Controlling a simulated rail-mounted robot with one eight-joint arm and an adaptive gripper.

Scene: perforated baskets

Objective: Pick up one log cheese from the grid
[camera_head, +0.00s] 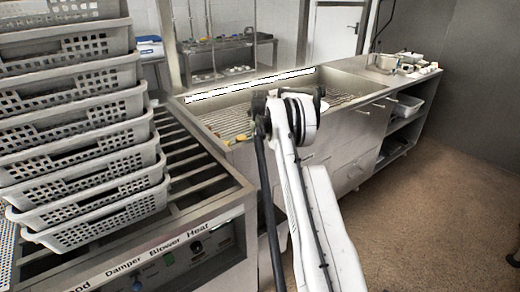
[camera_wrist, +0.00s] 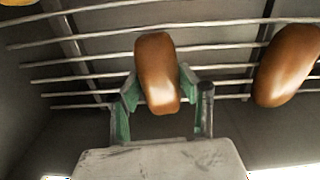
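In the wrist view a brown, glossy log cheese (camera_wrist: 157,60) stands out between the green fingers of my gripper (camera_wrist: 158,82). Both fingertips lie against its sides, so the gripper looks shut on it. The metal bars of the grid (camera_wrist: 220,48) run behind it; I cannot tell whether it still touches them. A second brown log cheese (camera_wrist: 287,66) lies on the bars to the right, apart from the gripper. In the head view my arm reaches over the grid (camera_head: 228,120) in the long metal counter, and its wrist hides the fingers and the held cheese.
A yellow piece (camera_wrist: 14,3) shows at the wrist view's top left corner. In the head view, stacked grey perforated baskets (camera_head: 85,190) stand at the left on a slatted metal unit (camera_head: 195,160). The counter's raised metal rim (camera_head: 250,87) runs behind the grid. Open floor (camera_head: 430,190) lies at the right.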

